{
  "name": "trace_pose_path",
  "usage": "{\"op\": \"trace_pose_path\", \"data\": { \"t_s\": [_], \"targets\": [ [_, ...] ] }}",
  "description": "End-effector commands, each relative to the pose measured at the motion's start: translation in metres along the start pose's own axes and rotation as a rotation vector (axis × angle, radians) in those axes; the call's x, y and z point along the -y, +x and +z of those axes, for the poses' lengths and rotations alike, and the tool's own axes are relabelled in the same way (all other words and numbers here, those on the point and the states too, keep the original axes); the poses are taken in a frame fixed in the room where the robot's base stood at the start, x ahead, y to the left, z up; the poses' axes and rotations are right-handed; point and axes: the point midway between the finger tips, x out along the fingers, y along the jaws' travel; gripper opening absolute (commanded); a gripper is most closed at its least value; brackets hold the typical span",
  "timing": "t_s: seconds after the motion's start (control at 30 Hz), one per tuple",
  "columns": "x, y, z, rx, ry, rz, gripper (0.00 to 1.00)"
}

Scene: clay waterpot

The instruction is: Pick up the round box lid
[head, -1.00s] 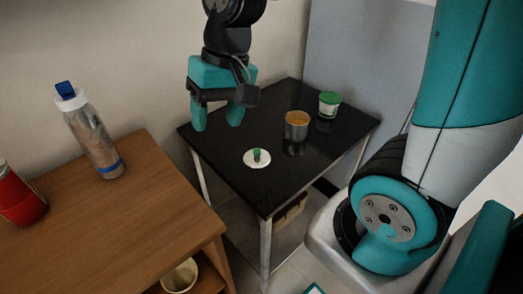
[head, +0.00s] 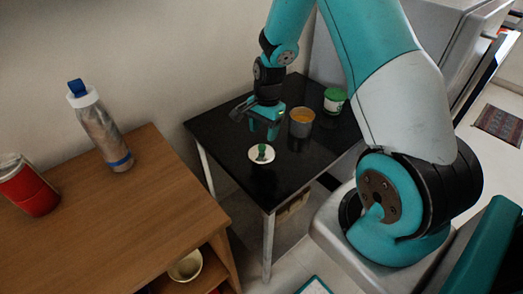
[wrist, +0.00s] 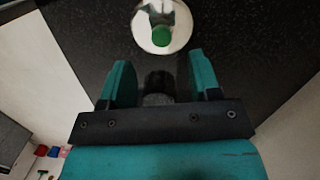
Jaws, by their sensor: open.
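The round lid (head: 270,157), a pale disc with a green knob, lies flat on the black table near its front-left part. In the wrist view the lid (wrist: 145,28) is at the top centre, just beyond the fingertips, and the upper picture edge cuts it off. My gripper (head: 262,130) points down, just above and behind the lid in the head view. In the wrist view my gripper (wrist: 158,65) is open, with nothing between its fingers.
A grey round container with orange contents (head: 301,123) stands right of the gripper. A white tub with a green top (head: 334,101) is behind it. A wooden table (head: 130,220) at left holds a bottle (head: 103,130) and a red can (head: 28,187). A bowl (head: 186,266) sits below.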

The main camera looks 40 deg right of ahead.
Motion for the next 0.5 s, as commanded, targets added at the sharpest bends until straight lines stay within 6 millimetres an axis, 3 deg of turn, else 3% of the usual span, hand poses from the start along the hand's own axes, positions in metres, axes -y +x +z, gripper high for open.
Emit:
{"op": "trace_pose_path", "data": {
  "t_s": [0.27,0.5],
  "targets": [
    [0.0,0.022,0.0,0.001,-0.001,0.002,0.57],
    [0.001,0.056,-0.001,0.001,-0.002,0.002,0.57]
  ]
}}
